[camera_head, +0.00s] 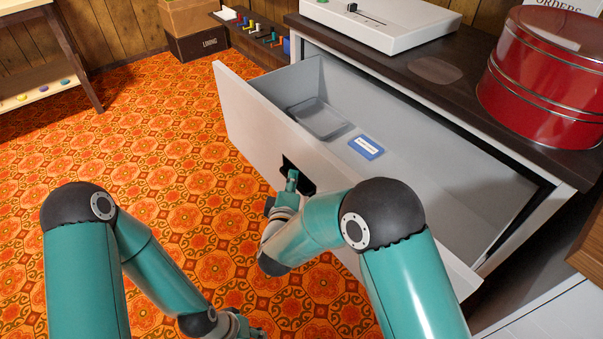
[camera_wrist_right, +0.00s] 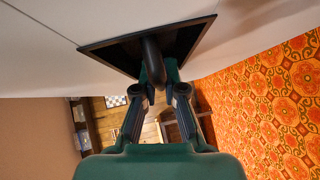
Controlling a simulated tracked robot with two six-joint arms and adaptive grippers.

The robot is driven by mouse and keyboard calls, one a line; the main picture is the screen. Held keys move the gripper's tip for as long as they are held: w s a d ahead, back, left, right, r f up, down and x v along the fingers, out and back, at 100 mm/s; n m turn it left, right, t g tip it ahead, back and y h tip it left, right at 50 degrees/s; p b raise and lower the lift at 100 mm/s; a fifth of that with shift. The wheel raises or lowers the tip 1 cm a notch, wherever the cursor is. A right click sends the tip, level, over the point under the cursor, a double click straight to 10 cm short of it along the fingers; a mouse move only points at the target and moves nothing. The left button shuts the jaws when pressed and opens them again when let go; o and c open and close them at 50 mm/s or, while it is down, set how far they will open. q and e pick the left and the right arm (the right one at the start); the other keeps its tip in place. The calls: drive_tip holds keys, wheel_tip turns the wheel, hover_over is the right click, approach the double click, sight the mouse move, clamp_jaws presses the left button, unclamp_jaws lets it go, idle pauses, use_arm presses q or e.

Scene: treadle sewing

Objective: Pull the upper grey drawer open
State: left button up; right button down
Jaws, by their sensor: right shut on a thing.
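The upper grey drawer (camera_head: 240,112) stands pulled well out of its cabinet in the head view. Inside it are a shallow grey tray (camera_head: 318,118) and a blue packet (camera_head: 366,147) with a white label. My right gripper (camera_head: 291,180) is at the dark recess in the drawer front. In the right wrist view, the gripper (camera_wrist_right: 155,72) is shut on the dark handle (camera_wrist_right: 153,60) inside that recess (camera_wrist_right: 190,40). My left arm reaches down at the lower left, and its gripper (camera_head: 240,328) is partly cut off at the bottom edge, low over the floor.
A red round tin (camera_head: 545,80) and a white device (camera_head: 385,20) stand on the dark cabinet top (camera_head: 435,98). A low rack with coloured spools (camera_head: 262,32) and a box (camera_head: 195,45) are at the back. The patterned orange floor left of the drawer is clear.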

drive_tip(key=shift+s+f, duration=0.1)
drive_tip(key=shift+f, duration=0.2)
